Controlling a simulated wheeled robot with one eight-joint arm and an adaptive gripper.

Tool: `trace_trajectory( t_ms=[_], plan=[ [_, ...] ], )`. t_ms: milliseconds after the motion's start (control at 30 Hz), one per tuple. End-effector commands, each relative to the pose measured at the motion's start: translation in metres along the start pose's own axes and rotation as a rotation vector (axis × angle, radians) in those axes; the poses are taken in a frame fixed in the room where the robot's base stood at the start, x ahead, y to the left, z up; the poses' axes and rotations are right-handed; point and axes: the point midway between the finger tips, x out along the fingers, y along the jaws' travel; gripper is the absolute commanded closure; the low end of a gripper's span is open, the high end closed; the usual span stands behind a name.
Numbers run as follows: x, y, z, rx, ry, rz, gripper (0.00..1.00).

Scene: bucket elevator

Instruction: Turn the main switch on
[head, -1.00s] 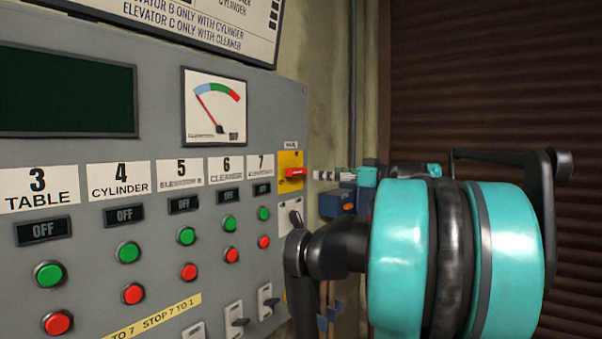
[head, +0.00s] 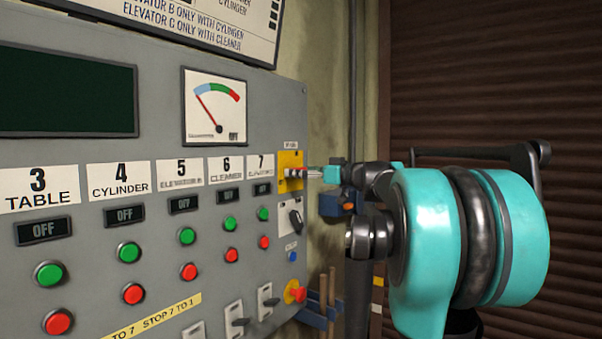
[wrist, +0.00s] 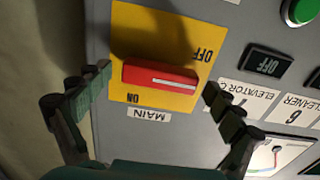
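The main switch is a red handle (wrist: 160,78) on a yellow plate (wrist: 185,20) marked ON and OFF, with a MAIN label, in the wrist view. In the head view the yellow plate (head: 291,160) is at the panel's right edge, with the handle partly hidden by my gripper (head: 312,173). In the wrist view my gripper (wrist: 158,82) is open, with one finger on each side of the handle. Contact cannot be told.
The grey control panel (head: 160,260) carries rows of green and red buttons. A black rotary switch (head: 295,219) and a red emergency knob on yellow (head: 295,292) sit below the main switch. A brown shutter (head: 480,80) stands at the right.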

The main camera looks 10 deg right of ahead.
Motion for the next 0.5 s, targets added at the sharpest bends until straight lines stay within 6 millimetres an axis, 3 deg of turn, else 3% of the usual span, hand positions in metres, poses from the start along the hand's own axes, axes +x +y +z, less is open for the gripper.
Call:
trace_trajectory(
  t_ms=[33,367,500],
  plan=[
    [-0.0001,0.0000,0.0000,0.000,0.000,0.000,0.13],
    [-0.0002,0.0000,0.0000,0.000,0.000,0.000,0.54],
    [-0.0002,0.0000,0.0000,0.003,0.000,0.000,0.57]
  ],
)
